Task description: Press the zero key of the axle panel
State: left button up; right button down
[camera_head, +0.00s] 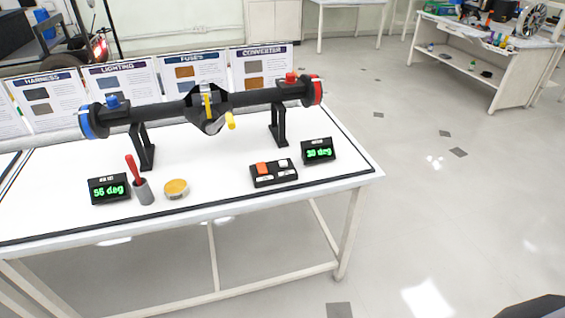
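The axle panel (274,173) is a small black box on the white table, right of centre. It has an orange key (262,168) at its back left and a white key (283,163) at its back right. Smaller labels or keys in its front row are too small to read, so I cannot tell which key is zero. A display (318,150) right of the panel seems to read 30 deg. Another display (109,188) at the left reads about 55 deg. Neither of my grippers is in view.
A black axle (255,96) with blue and red ends rests on two stands behind the panel. The table front (225,200) before the panel is clear.

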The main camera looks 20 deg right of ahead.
aim_at(284, 164)
jog(key=i+l+z, duration=0.1)
jog(key=i+z, duration=0.15)
jog(key=i, duration=0.6)
